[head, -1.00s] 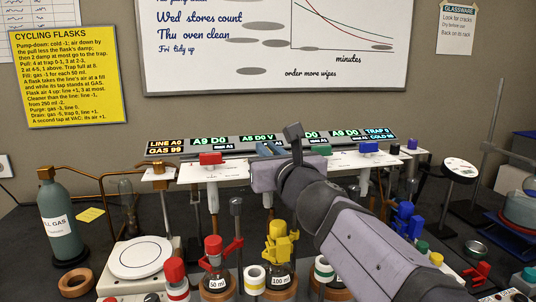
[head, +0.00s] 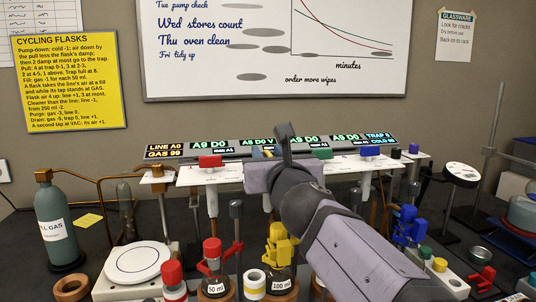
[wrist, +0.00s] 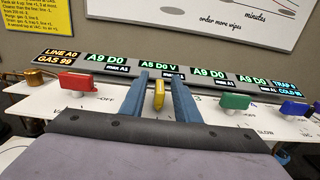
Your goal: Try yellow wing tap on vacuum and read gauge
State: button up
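The yellow wing tap (wrist: 158,95) is on the white manifold panel, with its wing pointing toward the wrist camera. My gripper (wrist: 161,82) has its two blue fingers on either side of the tap, with a gap visible on each side. In the head view my gripper (head: 266,151) mostly hides the tap. The readout strip (wrist: 160,68) behind the tap shows "A5 D0 V" over "max A1". Its left end reads LINE A0 and GAS 99. A round white dial (head: 461,171) stands at the right; its reading is too small to tell.
A red tap (wrist: 82,84) is left of my gripper; green (wrist: 235,103) and blue (wrist: 293,109) taps are to its right. Flasks with red (head: 212,252) and yellow (head: 280,245) tops stand in front. A gas bottle (head: 57,225) is at the left.

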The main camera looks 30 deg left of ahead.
jog(key=b+v, duration=0.1)
jog(key=v, duration=0.6)
jog(key=shift+b, duration=0.35)
jog(key=shift+s+d, duration=0.1)
